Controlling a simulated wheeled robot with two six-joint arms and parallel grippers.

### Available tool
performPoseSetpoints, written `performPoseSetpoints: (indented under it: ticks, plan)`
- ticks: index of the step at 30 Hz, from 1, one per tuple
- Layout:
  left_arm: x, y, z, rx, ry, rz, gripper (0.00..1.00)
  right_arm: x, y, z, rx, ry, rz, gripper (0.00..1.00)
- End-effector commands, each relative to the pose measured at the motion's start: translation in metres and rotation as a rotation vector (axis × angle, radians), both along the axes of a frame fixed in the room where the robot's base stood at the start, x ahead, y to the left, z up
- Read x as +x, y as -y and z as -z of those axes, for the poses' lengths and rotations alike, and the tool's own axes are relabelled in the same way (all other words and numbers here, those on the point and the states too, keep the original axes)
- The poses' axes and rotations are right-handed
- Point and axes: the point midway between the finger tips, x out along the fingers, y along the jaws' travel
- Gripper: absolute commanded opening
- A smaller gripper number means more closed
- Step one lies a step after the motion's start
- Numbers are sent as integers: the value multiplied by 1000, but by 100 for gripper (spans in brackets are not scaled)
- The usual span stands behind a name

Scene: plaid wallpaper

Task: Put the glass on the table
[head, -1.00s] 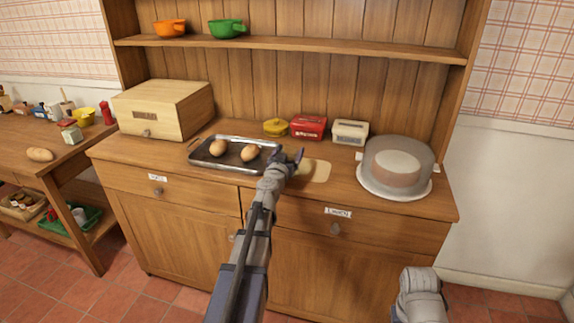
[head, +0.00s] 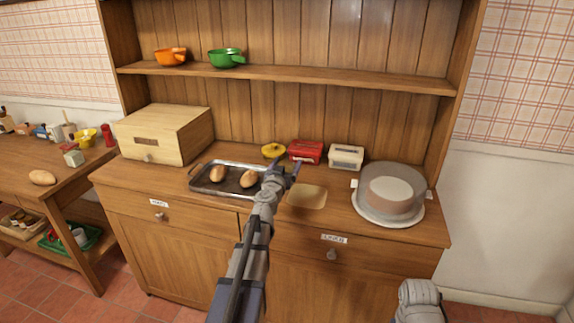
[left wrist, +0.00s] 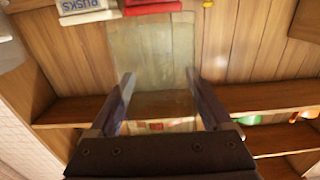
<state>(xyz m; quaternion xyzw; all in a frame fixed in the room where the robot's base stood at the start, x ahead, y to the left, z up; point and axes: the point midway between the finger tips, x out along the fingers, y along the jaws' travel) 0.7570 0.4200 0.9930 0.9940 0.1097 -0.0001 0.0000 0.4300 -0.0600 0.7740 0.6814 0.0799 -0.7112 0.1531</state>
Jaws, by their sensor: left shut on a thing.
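My left gripper (head: 285,170) is over the sideboard top, just right of the baking tray. In the left wrist view the gripper (left wrist: 160,76) has its two fingers on either side of a clear, see-through glass (left wrist: 155,48) and is shut on it. In the head view I cannot make out the glass at the gripper. A wooden table (head: 62,192) stands at the left, beside the sideboard (head: 180,255). Of my right arm only a grey link shows at the lower right; its gripper is out of view.
The baking tray (head: 207,189) holds two bread rolls. A light cutting board (head: 308,196), a red box (head: 306,151), a white box (head: 346,157) and a domed cake stand (head: 375,215) are to the right. A bread box (head: 165,133) is at left. The table's near part is mostly clear around a loaf (head: 42,177).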

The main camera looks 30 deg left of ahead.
Motion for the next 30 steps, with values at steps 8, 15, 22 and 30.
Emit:
performPoseSetpoints:
  ticks: [8, 15, 22, 30]
  plan:
    - [0, 0, -39, 0, 0, 1, 7, 0, 0, -39, 0, 0, 1, 50]
    - [0, 0, -44, 0, 0, 1, 7, 0, 0, -44, 0, 0, 1, 50]
    - [0, 0, -75, 0, 0, 1, 7, 0, 0, -75, 0, 0, 1, 50]
    - [0, 0, -110, 0, 0, 1, 7, 0, 0, -110, 0, 0, 1, 50]
